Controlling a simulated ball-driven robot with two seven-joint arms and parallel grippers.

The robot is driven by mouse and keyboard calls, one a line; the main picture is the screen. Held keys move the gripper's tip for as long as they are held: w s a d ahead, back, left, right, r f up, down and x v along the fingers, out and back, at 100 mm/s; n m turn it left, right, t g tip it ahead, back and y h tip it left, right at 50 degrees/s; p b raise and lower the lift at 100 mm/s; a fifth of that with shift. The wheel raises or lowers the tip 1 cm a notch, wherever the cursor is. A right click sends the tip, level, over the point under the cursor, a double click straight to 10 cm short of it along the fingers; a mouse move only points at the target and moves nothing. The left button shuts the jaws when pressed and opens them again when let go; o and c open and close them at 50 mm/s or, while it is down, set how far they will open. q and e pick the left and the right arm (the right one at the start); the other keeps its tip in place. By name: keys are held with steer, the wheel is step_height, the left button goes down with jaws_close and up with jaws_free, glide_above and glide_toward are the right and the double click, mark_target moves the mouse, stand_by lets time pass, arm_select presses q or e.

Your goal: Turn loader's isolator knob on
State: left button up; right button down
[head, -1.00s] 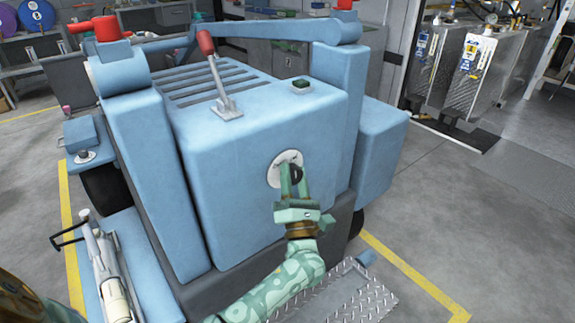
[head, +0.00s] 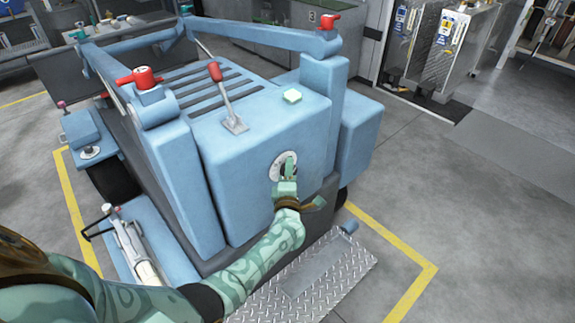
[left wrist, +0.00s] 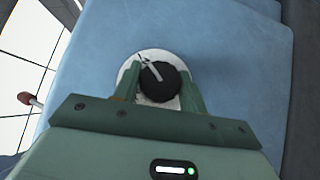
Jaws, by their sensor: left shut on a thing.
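The isolator knob (left wrist: 163,85) is a black round knob with a pale pointer bar, on a round whitish plate (head: 277,164) on the end face of the blue loader (head: 235,185). In the left wrist view the pointer slants toward the upper left. My left gripper (head: 289,172) is at the plate, its green fingers on either side of the knob, shut on it. In the head view the gripper hides most of the knob. My right gripper is not in view.
A diamond-plate step (head: 305,287) is below my left arm. Grey floor is open at the right.

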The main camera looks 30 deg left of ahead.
arm_select(q)
steer(key=shift+d+r+m+g+p, duration=0.1)
steer(key=shift+m+g+p, duration=0.25)
steer(key=shift+p, duration=0.3)
steer(key=o, duration=1)
